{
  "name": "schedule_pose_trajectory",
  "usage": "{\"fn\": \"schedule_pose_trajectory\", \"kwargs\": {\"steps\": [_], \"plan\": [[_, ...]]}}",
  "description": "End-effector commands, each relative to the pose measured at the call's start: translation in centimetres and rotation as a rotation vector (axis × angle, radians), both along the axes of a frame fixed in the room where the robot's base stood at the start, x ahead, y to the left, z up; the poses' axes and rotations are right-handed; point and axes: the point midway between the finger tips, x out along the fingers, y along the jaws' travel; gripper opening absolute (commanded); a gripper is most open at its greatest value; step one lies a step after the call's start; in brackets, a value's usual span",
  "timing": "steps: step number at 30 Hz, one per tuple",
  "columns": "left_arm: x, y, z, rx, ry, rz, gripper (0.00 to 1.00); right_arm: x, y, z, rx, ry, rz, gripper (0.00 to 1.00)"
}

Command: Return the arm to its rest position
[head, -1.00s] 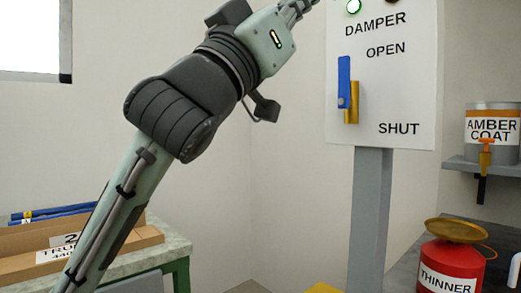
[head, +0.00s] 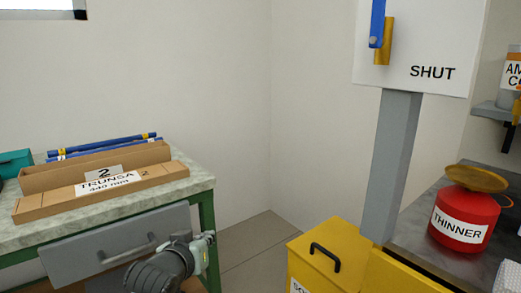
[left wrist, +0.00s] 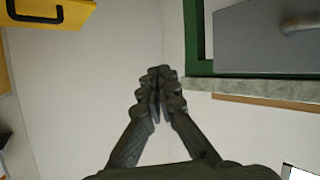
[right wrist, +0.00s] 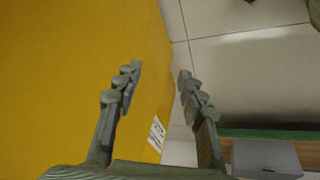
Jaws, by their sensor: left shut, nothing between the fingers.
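My left arm (head: 165,268) shows low in the head view, in front of the grey drawer at the bench's front. My left gripper (left wrist: 157,88) is shut and empty in the left wrist view, with a bare wall behind its fingers. It is apart from the bench and the yellow box. My right gripper (right wrist: 158,75) is open in the right wrist view, with nothing between its fingers. It is near a large yellow surface (right wrist: 70,70) and above a tiled floor. My right gripper does not show in the head view.
A bench (head: 100,225) with a drawer (head: 115,250) carries a carton (head: 150,178) and blue rods (head: 110,142) at left. A yellow box (head: 320,262), a grey post (head: 397,165) with the damper panel (head: 425,40), and a red THINNER can (head: 463,222) stand at right. Floor between is clear.

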Motion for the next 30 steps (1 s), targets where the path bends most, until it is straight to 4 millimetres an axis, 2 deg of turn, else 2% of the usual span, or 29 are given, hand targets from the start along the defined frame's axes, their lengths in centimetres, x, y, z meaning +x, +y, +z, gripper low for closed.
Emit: {"fn": "schedule_pose_trajectory", "kwargs": {"steps": [1, 3, 5, 6, 8, 9, 12, 15, 18, 21, 24, 30], "plan": [[-1.8, 1.3, -3.7, 0.032, 0.08, 0.015, 0.0, 0.0, -0.1, -0.2, 0.0, 0.008, -0.002, 0.4], [-4.3, 3.0, -8.2, 0.078, 0.18, 0.026, 0.0, -0.2, -0.2, -0.7, 0.0, 0.018, -0.004, 0.4], [-6.8, 4.5, -11.8, 0.117, 0.266, 0.035, 0.0, -0.3, -0.3, -1.1, 0.001, 0.026, -0.006, 0.4], [-8.6, 5.5, -14.1, 0.143, 0.322, 0.037, 0.0, -0.3, -0.3, -1.4, 0.001, 0.033, -0.007, 0.4], [-11.6, 6.9, -17.3, 0.182, 0.408, 0.039, 0.0, -0.4, -0.4, -1.8, 0.001, 0.039, -0.009, 0.4], [-13.8, 7.8, -19.3, 0.207, 0.467, 0.039, 0.0, -0.5, -0.5, -2.1, 0.001, 0.045, -0.01, 0.4], [-19.3, 10.1, -23.6, 0.267, 0.604, 0.033, 0.0, -0.7, -0.6, -2.7, 0.002, 0.058, -0.013, 0.4], [-24.4, 11.9, -26.7, 0.316, 0.722, 0.022, 0.0, -0.9, -0.7, -3.3, 0.002, 0.069, -0.016, 0.4], [-28.3, 13.3, -28.6, 0.351, 0.808, 0.012, 0.0, -1.0, -0.8, -3.7, 0.002, 0.077, -0.018, 0.4], [-30.6, 14.1, -29.6, 0.371, 0.857, 0.002, 0.0, -1.1, -0.9, -4.0, 0.003, 0.08, -0.018, 0.4], [-31.6, 14.4, -29.9, 0.379, 0.878, 0.0, 0.0, -1.1, -0.9, -4.1, 0.003, 0.082, -0.019, 0.4], [-31.6, 14.4, -30.0, 0.38, 0.88, -0.001, 0.0, -1.1, -0.9, -4.1, 0.002, 0.082, -0.018, 0.4]]}}
